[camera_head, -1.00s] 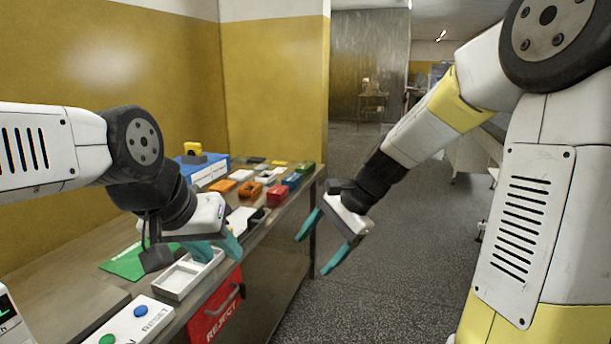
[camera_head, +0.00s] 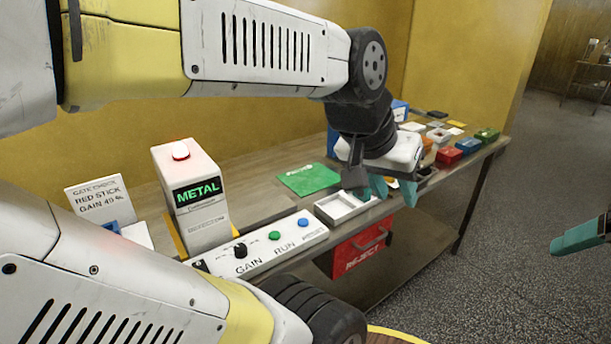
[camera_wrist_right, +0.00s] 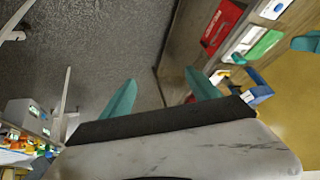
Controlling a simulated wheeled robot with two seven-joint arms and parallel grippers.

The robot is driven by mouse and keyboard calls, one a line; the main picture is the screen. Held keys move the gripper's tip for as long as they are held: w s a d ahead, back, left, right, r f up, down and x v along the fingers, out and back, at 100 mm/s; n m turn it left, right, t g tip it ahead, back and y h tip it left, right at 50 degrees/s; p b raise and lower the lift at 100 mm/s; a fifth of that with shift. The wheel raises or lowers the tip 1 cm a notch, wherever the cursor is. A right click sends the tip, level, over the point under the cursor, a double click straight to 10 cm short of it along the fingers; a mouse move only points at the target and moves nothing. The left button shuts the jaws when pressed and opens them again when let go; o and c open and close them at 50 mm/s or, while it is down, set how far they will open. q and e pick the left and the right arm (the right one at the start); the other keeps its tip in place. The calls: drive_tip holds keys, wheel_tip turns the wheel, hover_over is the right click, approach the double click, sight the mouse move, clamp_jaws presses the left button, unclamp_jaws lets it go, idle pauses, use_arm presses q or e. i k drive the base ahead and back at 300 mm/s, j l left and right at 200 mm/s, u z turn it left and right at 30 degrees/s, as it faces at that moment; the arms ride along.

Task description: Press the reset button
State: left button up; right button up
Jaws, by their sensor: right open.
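The reset button is the blue button (camera_head: 303,223) at the right end of a white control panel (camera_head: 222,262) on the bench in the head view. Its small label is hard to read now. A green button (camera_head: 274,236) and a black GAIN knob (camera_head: 240,250) sit to its left. My left gripper (camera_head: 393,190) is open and empty, beyond and to the right of the panel, near the white tray, apart from the button. My right gripper (camera_wrist_right: 160,95) is open and empty in the right wrist view; only a teal finger shows at the head view's right edge.
A detector box (camera_head: 195,200) reading METAL, with a red lamp, stands behind the panel. A white tray (camera_head: 322,212), green mat (camera_head: 308,179) and red REJECT bin (camera_head: 360,250) are nearby. Small coloured boxes line the far bench. Floor at right is clear.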

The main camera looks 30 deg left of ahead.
sight(303, 221)
drive_tip(key=u, duration=2.3)
